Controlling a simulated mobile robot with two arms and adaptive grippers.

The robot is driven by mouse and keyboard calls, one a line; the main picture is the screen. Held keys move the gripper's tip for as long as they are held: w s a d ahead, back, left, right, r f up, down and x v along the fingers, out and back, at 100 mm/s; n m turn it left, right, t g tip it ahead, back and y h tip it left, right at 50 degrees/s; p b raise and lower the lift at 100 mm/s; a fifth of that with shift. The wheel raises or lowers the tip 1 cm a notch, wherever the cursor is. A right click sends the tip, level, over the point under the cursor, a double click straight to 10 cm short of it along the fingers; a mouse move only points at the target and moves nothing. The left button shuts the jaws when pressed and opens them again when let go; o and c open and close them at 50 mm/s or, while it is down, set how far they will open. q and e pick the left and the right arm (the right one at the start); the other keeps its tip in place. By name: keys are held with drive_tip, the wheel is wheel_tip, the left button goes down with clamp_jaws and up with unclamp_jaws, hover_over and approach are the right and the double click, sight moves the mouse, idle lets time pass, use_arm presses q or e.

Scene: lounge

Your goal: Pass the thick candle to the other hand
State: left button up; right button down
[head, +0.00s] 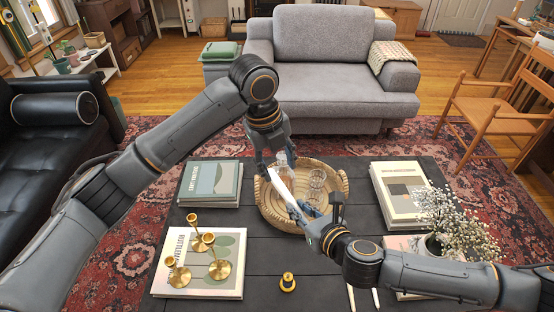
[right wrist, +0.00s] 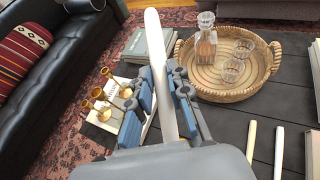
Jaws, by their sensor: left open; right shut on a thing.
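The thick candle (head: 281,187) is long and white and slants over the wicker tray. My right gripper (head: 306,212) is shut on its lower part; in the right wrist view the blue-padded fingers (right wrist: 164,100) stand on both sides of the candle (right wrist: 155,50), whose upper length is bare. My left gripper (head: 276,156) is open, with its fingers pointing down near the candle's far end in the head view.
The wicker tray (right wrist: 182,60) holds a glass decanter (right wrist: 206,45) and two glasses. Brass candlesticks (head: 208,238) stand on a book at front left. A small brass holder (head: 287,282) and two slim candles (right wrist: 251,141) are on the dark table. Books and white flowers (head: 450,215) are at right.

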sight(286, 194)
use_arm(q)
drive_tip(key=x, duration=1)
drive_tip(key=shift+f, duration=0.35)
clamp_jaws()
use_arm(e)
drive_tip(key=c, duration=1.2)
unclamp_jaws()
drive_tip(key=shift+o, duration=0.2)
